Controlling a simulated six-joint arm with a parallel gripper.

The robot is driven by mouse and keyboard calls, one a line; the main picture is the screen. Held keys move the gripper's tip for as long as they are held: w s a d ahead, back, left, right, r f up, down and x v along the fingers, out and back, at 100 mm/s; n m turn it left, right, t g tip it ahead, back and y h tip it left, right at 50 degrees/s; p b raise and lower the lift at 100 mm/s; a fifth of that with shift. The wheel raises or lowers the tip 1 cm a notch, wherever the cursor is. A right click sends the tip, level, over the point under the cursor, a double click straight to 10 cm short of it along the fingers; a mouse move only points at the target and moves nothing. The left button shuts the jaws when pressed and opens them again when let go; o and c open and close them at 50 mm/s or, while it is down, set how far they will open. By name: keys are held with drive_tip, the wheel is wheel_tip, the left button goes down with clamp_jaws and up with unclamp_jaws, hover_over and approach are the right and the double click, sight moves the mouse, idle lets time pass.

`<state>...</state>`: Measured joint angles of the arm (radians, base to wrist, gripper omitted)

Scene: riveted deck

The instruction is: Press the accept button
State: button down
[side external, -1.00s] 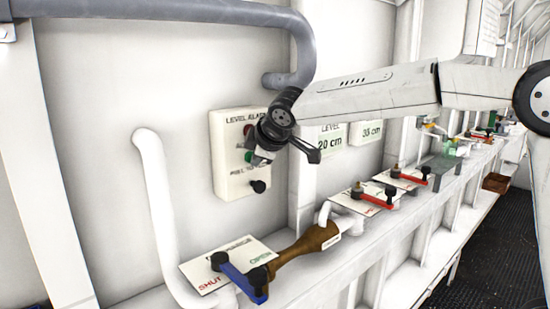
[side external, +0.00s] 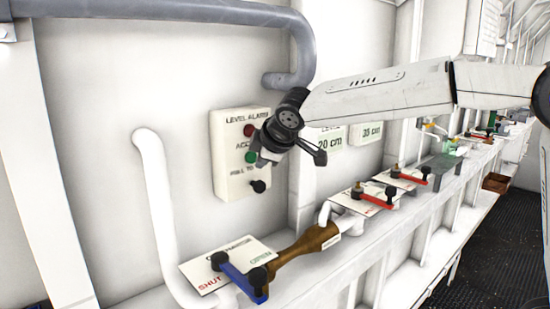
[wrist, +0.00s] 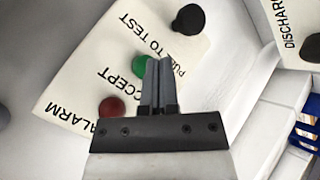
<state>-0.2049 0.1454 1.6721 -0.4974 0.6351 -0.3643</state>
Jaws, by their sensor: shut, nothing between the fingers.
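The white level alarm panel (side external: 226,172) is on the wall. Its green accept button (side external: 250,157) shows just left of my gripper (side external: 262,160) in the side view. In the wrist view the green button (wrist: 139,66) is at the left of my shut, empty fingertips (wrist: 158,62), which cover its right part. I cannot tell whether the fingertips touch it. The red lamp or button (wrist: 111,107) is at the ALARM end of the panel, and the black pull-to-test knob (wrist: 188,19) is at the other end.
A grey pipe (side external: 200,10) runs above the panel, and a white pipe (side external: 158,200) rises at its left. Below are a blue-handled discharge valve (side external: 240,281) and red-handled valves (side external: 372,199) along a ledge. Level signs (side external: 366,132) hang to the right.

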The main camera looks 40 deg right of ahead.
drive_tip(key=shift+s, duration=0.1)
idle(0.3)
drive_tip(key=shift+s, duration=2.45)
drive_tip(key=shift+f, duration=0.1)
drive_tip(key=s+d+f+m+g, duration=0.2)
drive_tip(key=s+f+m, duration=0.1)
drive_tip(key=s+f, duration=0.3)
drive_tip(key=s+d+f+m+g+y, duration=0.1)
drive_tip(key=s+d+f+m+g, duration=0.1)
drive_tip(key=s+f, duration=0.5)
drive_tip(key=s+d+f+m+g, duration=0.2)
drive_tip(key=s+f+m, duration=0.3)
drive_tip(key=f, duration=0.7)
drive_tip(key=shift+s+f+y, duration=0.2)
drive_tip(key=shift+s+y, duration=0.2)
drive_tip(key=shift+s, duration=0.45)
